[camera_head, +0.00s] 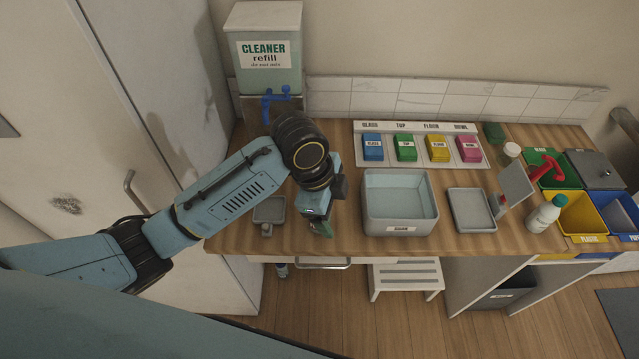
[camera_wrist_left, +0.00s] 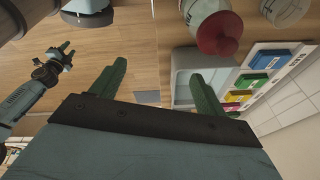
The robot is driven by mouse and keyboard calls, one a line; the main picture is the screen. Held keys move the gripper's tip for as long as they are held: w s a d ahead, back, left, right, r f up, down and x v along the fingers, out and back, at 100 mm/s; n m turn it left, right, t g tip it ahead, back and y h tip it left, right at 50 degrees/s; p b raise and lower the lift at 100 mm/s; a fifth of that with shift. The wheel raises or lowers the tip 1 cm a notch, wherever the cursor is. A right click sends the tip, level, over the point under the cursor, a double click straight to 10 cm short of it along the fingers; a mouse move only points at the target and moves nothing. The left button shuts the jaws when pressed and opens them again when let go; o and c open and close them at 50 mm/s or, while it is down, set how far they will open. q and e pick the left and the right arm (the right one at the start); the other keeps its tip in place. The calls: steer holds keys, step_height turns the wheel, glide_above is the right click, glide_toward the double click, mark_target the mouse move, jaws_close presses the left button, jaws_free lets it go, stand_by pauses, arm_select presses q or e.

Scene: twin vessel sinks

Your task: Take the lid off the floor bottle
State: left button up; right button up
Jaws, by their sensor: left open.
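My left gripper (camera_head: 318,222) is open and empty above the counter, left of the grey basin (camera_head: 400,228). Its green fingers are spread in the left wrist view (camera_wrist_left: 157,88). Near it in that view is a pale bottle with a red lid (camera_wrist_left: 218,35), beyond the fingertips and apart from them. A second pale container (camera_wrist_left: 285,10) is cut off by the top edge. Neither shows in the head view, where my arm covers part of the counter. No label is readable, so I cannot tell which is the floor bottle. My right gripper (camera_wrist_left: 62,55) shows small in the wrist view.
A cleaner dispenser (camera_head: 265,60) with a blue tap stands at the back. Four coloured pads include a yellow one (camera_head: 438,148). A small tray (camera_head: 268,210) lies left; a shallow tray (camera_head: 472,210), white bottle (camera_head: 545,213) and bins stand right. A step stool (camera_head: 405,275) is below.

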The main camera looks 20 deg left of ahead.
arm_select(q)
steer(key=w+a+r+m+g+y, duration=0.1)
steer(key=w+a+r+m+y, duration=0.15)
steer(key=r, duration=0.35)
steer(key=w+a+r+m+y, duration=0.1)
steer(key=w+a+r+m, duration=0.15)
steer(key=r+m, duration=0.2)
steer(key=shift+h, duration=0.25)
steer(key=f, duration=0.2)
steer(key=f+p, duration=0.1)
steer(key=f, duration=0.4)
steer(key=shift+w, duration=0.4)
steer(key=shift+w+d+f+p, duration=0.2)
steer(key=shift+f+p, duration=0.1)
steer(key=shift+f, duration=1.1)
steer(key=shift+w+d+f+p, duration=0.15)
steer(key=shift+f+p, duration=0.1)
steer(key=shift+f, duration=1.15)
steer(key=shift+s, duration=0.1)
steer(key=c, duration=1)
